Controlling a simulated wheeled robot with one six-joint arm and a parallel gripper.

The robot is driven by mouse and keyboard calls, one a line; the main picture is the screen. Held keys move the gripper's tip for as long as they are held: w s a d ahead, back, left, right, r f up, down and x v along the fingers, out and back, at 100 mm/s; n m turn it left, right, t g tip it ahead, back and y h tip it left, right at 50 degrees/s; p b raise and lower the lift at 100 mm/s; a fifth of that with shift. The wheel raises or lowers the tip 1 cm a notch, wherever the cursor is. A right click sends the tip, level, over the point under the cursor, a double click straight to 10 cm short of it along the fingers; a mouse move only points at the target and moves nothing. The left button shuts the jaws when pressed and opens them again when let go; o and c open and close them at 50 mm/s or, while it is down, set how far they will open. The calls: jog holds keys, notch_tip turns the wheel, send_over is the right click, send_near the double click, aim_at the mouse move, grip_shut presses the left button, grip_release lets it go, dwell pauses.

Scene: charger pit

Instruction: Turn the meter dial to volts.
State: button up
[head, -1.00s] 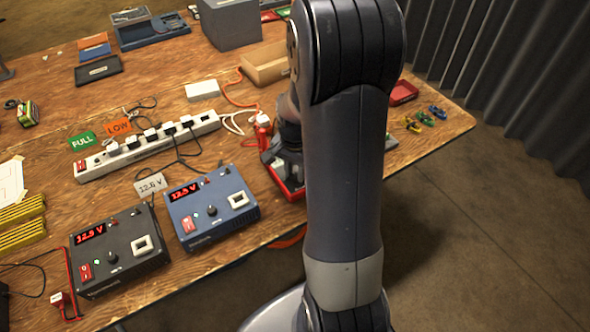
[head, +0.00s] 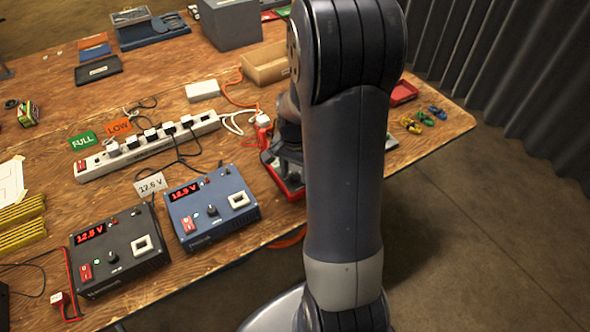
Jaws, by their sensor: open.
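A red-edged device (head: 294,195), which looks like the meter, lies on the bench beside my arm. Its face and dial are mostly hidden by my gripper and arm, so I cannot read where the dial points. My gripper (head: 283,171) is over the device, partly hidden behind my own arm. Its jaws are open, and I cannot tell whether they touch the dial.
A blue charger box (head: 222,219) and a black charger box (head: 128,262), both with red displays, stand left of the device. A white power strip (head: 150,146) with several plugs lies behind them. Bare floor is at right.

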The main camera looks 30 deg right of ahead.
aim_at(295, 175)
notch_tip(295, 175, up, 11)
jog(key=shift+f+p, duration=0.2)
jog(key=shift+p, duration=0.2)
jog(key=shift+f, duration=0.1)
notch_tip(295, 175, down, 11)
jog(key=shift+r+b, duration=0.15)
jog(key=shift+b, duration=0.3)
jog(key=shift+r, duration=0.1)
dwell(0.3)
